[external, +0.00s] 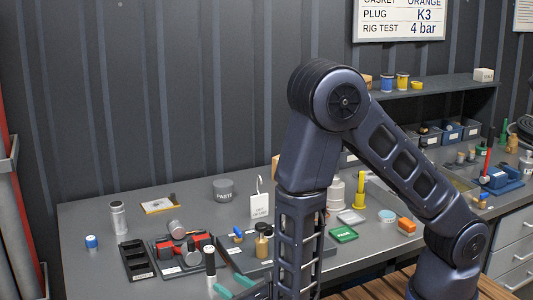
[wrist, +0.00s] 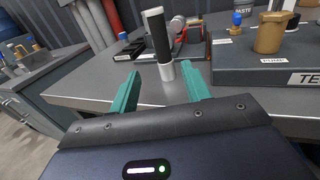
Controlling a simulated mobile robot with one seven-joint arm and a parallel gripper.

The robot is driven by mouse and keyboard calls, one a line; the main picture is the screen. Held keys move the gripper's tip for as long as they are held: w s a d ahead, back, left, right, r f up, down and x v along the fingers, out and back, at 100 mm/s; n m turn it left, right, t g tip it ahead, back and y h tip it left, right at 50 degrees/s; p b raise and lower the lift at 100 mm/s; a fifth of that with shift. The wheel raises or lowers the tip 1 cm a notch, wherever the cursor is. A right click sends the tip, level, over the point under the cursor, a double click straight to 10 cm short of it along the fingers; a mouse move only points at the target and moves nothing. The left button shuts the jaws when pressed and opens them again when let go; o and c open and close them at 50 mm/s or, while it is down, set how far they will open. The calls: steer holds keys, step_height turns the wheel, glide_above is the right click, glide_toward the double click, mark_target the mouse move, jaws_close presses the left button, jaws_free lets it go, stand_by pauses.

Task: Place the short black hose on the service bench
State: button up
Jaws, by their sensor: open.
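The short black hose (wrist: 158,38), a black tube with pale ends, stands nearly upright on the grey service bench (wrist: 88,88) near its front edge. In the external view the hose (external: 210,261) is at the bench's front, beside the red-and-black tray. My gripper (wrist: 160,76) is open, with teal fingers on either side of the hose's lower end in the wrist view. I cannot tell whether either finger touches it. In the external view my gripper (external: 234,286) is low at the bench's front, partly cut off by the frame and my arm.
A dark plinth (wrist: 250,75) with a brass part (wrist: 270,34) stands right of the hose. A black slotted tray (external: 136,260), a silver cylinder (external: 118,217) and a blue-capped item (external: 91,241) are to the left. The bench's left front corner has free room.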

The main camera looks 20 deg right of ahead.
mark_target(213, 260)
step_height(213, 260, up, 4)
steer(key=d+r, duration=0.1)
steer(key=x, duration=0.4)
steer(key=shift+w+a+f, duration=0.1)
steer(key=shift+w+f, duration=0.05)
steer(key=shift+f, duration=0.15)
steer(key=x, duration=0.2)
steer(key=f+x, duration=0.1)
steer(key=x, duration=0.1)
steer(key=shift+a, duration=0.1)
steer(key=shift+w+a, duration=0.2)
steer(key=shift+w, duration=0.3)
jaws_close()
